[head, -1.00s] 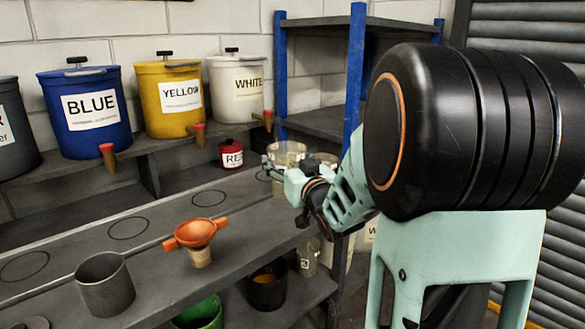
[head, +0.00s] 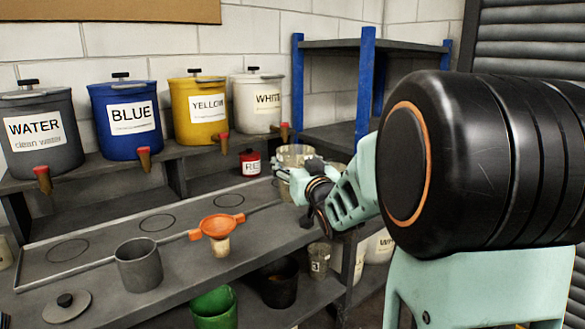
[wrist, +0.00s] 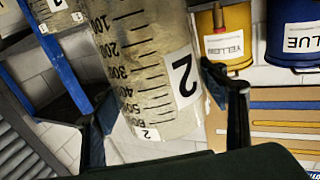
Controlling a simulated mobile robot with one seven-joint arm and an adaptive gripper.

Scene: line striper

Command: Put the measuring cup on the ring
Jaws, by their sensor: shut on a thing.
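The measuring cup (head: 296,154) is clear, with a dark scale and a "2" label in the wrist view (wrist: 150,65). My gripper (head: 290,176) is shut on it, with a finger on each side in the wrist view (wrist: 158,105). The cup is by the far right end of the bench, right of the small red can. Thin dark rings are drawn on the bench top: a left ring (head: 68,250), a middle ring (head: 157,222) and a right ring (head: 228,200). All three look empty. I cannot tell the cup's height above the bench.
An orange funnel (head: 219,228), a grey cup (head: 138,265) and a lid (head: 66,305) stand along the bench front. The red can (head: 250,162) and labelled tanks (head: 125,115) are behind. Another clear cup (wrist: 55,12) shows in the wrist view. A blue-post shelf (head: 365,85) stands right.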

